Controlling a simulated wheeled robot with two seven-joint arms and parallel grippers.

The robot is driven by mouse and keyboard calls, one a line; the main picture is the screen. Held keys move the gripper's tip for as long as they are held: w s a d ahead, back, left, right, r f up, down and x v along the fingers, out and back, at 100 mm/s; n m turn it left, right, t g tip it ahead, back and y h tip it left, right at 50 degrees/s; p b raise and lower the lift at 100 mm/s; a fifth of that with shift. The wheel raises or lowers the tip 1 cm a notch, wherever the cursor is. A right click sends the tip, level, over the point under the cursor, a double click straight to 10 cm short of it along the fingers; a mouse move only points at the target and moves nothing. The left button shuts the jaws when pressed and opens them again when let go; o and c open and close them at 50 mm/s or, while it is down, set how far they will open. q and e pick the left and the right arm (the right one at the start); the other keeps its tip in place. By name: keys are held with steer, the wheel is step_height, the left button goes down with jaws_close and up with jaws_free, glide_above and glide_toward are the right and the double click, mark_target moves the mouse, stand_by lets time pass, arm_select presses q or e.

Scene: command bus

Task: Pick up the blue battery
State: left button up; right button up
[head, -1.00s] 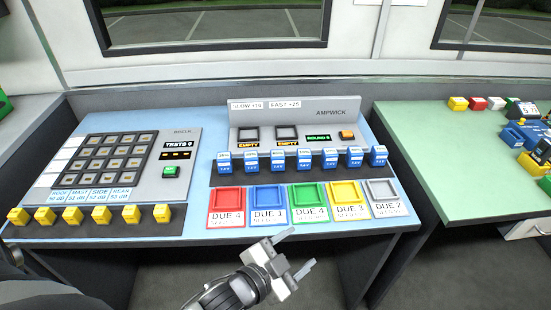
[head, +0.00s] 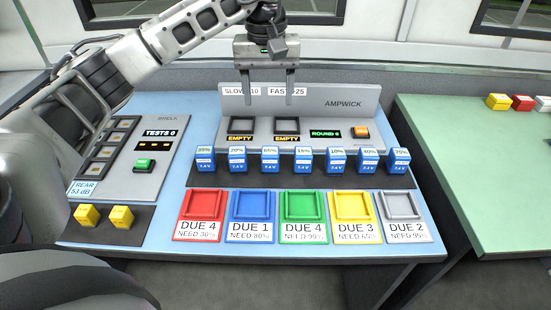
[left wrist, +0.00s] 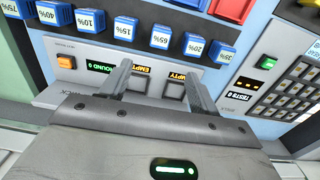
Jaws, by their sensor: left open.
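Several blue batteries stand upright in a row on a dark strip, with white tops marked in percent. They include 35% (head: 205,160), 65% (head: 270,160), 15% (head: 303,160) and 75% (head: 399,160). The row also shows in the left wrist view, with the 65% battery (left wrist: 160,38) near the middle. My left gripper (head: 269,99) is open and empty, its fingers pointing down over the charger panel behind the row. In the left wrist view its fingertips (left wrist: 157,74) are apart, with the batteries beyond them. My right gripper is not in view.
The AMPWICK charger (head: 340,128) has two slots labelled EMPTY and an orange button (head: 361,132). Red (head: 202,206), blue, green, yellow and grey trays line the front. Yellow blocks (head: 86,215) stand at left. A green table (head: 470,175) is at right.

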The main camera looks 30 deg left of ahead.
arm_select(q)
glide_toward(270, 151)
steer(key=f, duration=0.5)
steer(key=shift+w+a+f+p, duration=0.25)
steer(key=shift+a+f+p, duration=0.05)
steer(key=shift+a+p, duration=0.05)
steer(key=f, duration=0.2)
steer(key=d+f+p, duration=0.1)
steer(key=f, duration=0.1)
steer(key=shift+s, duration=0.25)
steer(key=shift+f, duration=0.6)
steer(key=c, duration=1.2)
